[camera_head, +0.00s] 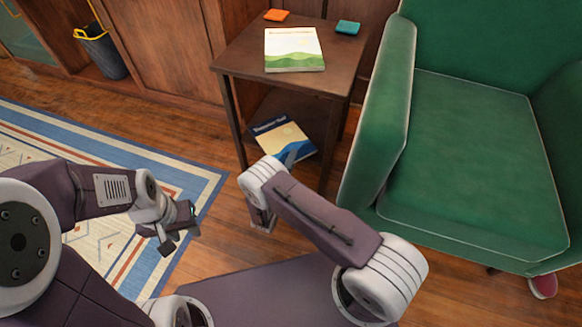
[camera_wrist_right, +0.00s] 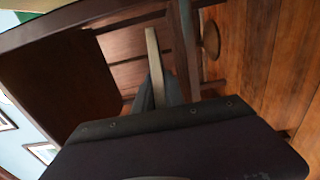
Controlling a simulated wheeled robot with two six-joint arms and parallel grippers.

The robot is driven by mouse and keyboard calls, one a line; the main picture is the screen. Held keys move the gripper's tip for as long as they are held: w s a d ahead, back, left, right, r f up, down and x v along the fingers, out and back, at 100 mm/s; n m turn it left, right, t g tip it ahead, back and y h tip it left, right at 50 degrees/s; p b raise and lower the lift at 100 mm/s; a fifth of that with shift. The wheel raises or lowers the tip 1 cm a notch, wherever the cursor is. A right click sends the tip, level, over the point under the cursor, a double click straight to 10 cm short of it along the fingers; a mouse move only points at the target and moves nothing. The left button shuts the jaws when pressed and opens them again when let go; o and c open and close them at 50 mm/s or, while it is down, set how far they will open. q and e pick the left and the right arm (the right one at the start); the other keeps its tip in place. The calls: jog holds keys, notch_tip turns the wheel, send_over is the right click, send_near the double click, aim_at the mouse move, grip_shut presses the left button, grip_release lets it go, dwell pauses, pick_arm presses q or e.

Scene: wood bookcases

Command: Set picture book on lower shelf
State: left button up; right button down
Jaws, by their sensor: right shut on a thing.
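A picture book (camera_head: 283,136) with a blue and cream cover is at the lower shelf (camera_head: 283,103) of the dark wooden side table. It is tilted, and its near end is partly hidden by my right arm. My right gripper (camera_wrist_right: 158,92) is shut on the book, whose pale thin edge (camera_wrist_right: 153,58) shows between the fingers in the right wrist view. In the head view my right wrist hides most of that gripper. I cannot tell whether the book rests fully on the shelf. My left gripper (camera_head: 178,238) is open and empty above the rug.
Another book (camera_head: 293,49) with green hills, an orange item (camera_head: 276,15) and a teal item (camera_head: 347,27) lie on the tabletop. A table leg (camera_head: 327,150) is close to the right of the held book. A green armchair (camera_head: 465,145) stands right; a patterned rug (camera_head: 100,160) lies left.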

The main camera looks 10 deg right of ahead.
notch_tip(320, 180, down, 4)
jog(key=b, duration=0.2)
jog(key=shift+b, duration=0.4)
jog(key=c, duration=1.4)
grip_release()
